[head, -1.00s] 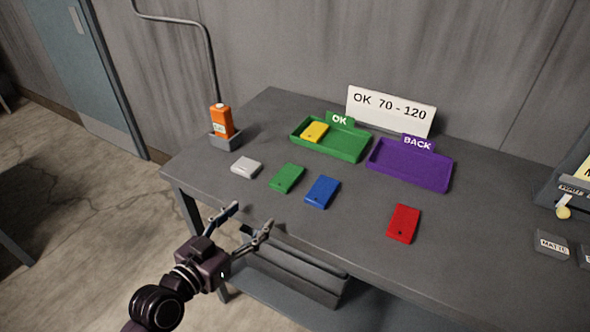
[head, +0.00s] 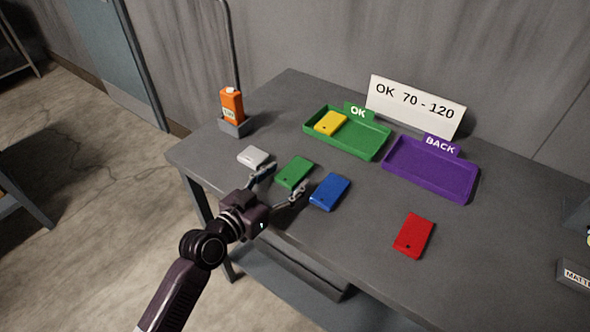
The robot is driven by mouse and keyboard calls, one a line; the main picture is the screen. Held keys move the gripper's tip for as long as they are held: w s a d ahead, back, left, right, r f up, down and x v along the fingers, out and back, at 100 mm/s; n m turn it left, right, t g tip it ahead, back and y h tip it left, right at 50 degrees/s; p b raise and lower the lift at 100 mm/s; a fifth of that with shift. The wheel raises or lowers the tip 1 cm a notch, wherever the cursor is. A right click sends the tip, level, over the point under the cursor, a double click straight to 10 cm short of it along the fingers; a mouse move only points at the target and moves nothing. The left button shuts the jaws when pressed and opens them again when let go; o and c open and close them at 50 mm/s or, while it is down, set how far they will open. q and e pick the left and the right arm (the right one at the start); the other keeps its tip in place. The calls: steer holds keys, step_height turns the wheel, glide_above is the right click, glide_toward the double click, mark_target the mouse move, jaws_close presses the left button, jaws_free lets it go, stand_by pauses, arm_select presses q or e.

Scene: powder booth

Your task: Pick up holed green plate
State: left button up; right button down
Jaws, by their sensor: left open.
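The green plate (head: 295,172) lies flat on the grey table between the white plate (head: 253,156) and the blue plate (head: 330,191). A small dark hole shows near its lower end. My left gripper (head: 279,181) is open and empty, at the table's front edge side of the green plate. Its two fingers point toward the plate, one on the left near the white plate, one on the right near the blue plate. I cannot tell whether the fingers touch anything. My right gripper is not in view.
The green OK tray (head: 368,143) holds a yellow plate (head: 331,123). The purple BACK tray (head: 430,170) is empty. A red plate (head: 414,235) lies to the right. An orange bottle (head: 232,105) stands in a grey holder (head: 235,127) at the back left. A sign (head: 415,106) stands behind the trays.

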mark_target(295, 172)
arm_select(q)
steer(key=shift+x, duration=1.3)
steer(key=shift+c, duration=0.3)
steer(key=c, duration=1.3)
